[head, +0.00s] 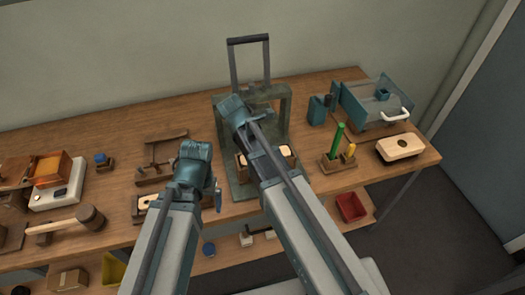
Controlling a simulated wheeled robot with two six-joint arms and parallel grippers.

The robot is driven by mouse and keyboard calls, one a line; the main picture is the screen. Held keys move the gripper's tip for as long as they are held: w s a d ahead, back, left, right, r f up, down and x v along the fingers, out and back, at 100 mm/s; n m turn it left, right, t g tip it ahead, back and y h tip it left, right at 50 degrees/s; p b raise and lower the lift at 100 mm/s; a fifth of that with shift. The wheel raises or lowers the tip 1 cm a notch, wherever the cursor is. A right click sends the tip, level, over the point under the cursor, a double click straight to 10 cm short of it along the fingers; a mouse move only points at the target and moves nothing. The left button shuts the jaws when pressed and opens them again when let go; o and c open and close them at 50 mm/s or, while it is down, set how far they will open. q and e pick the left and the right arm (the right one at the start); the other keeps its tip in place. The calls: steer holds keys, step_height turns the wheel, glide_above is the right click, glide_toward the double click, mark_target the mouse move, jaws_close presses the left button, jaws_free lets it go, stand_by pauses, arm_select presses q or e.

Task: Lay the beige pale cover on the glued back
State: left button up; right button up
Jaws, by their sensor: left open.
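A pale beige piece (149,200) sits in a dark wooden holder just left of my left gripper, partly hidden by my left arm. Another pale piece (286,151) lies in a wooden block under the green press frame (286,112), partly covered by my right arm. I cannot tell which is the cover, nor see any glue. My left gripper (214,194) is open over the table's front part, with nothing visible in it. My right arm reaches to the press; its gripper (256,146) is mostly hidden by its own links, so its jaws cannot be made out.
On the right stand a holder with green and yellow sticks (337,147), a beige block with a dark opening (401,146) and a clear-lidded teal box (375,103). A red bin (351,207) is below the front edge. A mallet (68,225) lies at left.

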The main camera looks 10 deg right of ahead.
arm_select(q)
steer(key=shift+f+b, duration=0.5)
arm_select(e)
steer(key=shift+f, duration=0.45)
steer(key=o, duration=1.6)
steer(key=shift+c, duration=0.2)
arm_select(q)
steer(key=shift+r, duration=0.15)
arm_select(e)
steer(key=shift+r, duration=0.15)
steer(key=shift+p+v, duration=3.8)
steer(key=shift+v, duration=0.1)
arm_select(q)
step_height(320, 180, up, 7)
arm_select(e)
steer(key=shift+a, duration=0.1)
steer(key=b+x, duration=0.5)
steer(key=x, duration=0.1)
steer(key=shift+b, duration=0.3)
arm_select(q)
step_height(320, 180, down, 5)
steer(key=shift+f, duration=0.1)
